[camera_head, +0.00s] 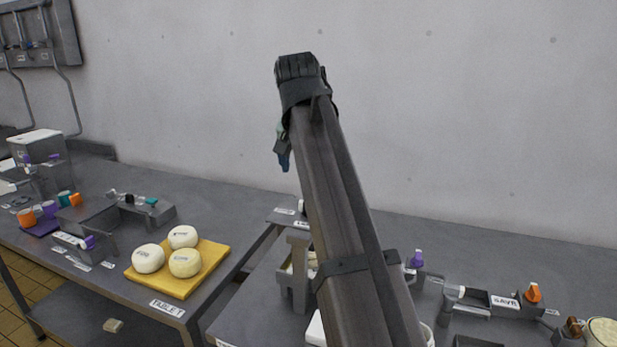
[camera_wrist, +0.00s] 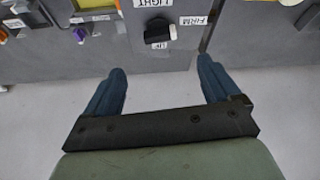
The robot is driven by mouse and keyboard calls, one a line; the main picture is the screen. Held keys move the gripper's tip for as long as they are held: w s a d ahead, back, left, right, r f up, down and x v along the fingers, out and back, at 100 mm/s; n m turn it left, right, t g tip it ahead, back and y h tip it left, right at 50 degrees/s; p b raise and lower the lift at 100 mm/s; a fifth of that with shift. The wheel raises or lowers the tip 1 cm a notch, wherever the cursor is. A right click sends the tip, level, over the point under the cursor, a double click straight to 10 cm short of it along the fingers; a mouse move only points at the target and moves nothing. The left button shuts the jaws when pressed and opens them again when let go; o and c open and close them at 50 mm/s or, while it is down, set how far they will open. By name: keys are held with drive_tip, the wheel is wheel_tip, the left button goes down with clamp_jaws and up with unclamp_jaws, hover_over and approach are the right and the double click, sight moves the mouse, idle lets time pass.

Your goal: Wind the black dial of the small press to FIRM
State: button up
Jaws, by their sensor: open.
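The black dial (camera_wrist: 157,33) shows at the top middle of the wrist view, on a grey face. A white patch shows at its right side; I cannot tell which setting it points to. Upside-down labels surround it: LIGHT (camera_wrist: 152,3) above, FIRM (camera_wrist: 193,20) to the right, and a small one below that is hard to read. My gripper (camera_wrist: 161,66) is open and empty, its blue fingers spread to either side below the dial, apart from it. In the head view my gripper (camera_head: 284,161) is mostly hidden behind the arm. I cannot pick out the dial there.
A grey frame (camera_head: 298,262) stands on the right bench, partly behind my arm. A yellow board (camera_head: 178,285) with white cheeses lies on the left bench. Orange and purple handled fittings (camera_head: 533,292) stand on the right bench.

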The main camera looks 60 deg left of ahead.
drive_tip(key=shift+v, duration=0.8)
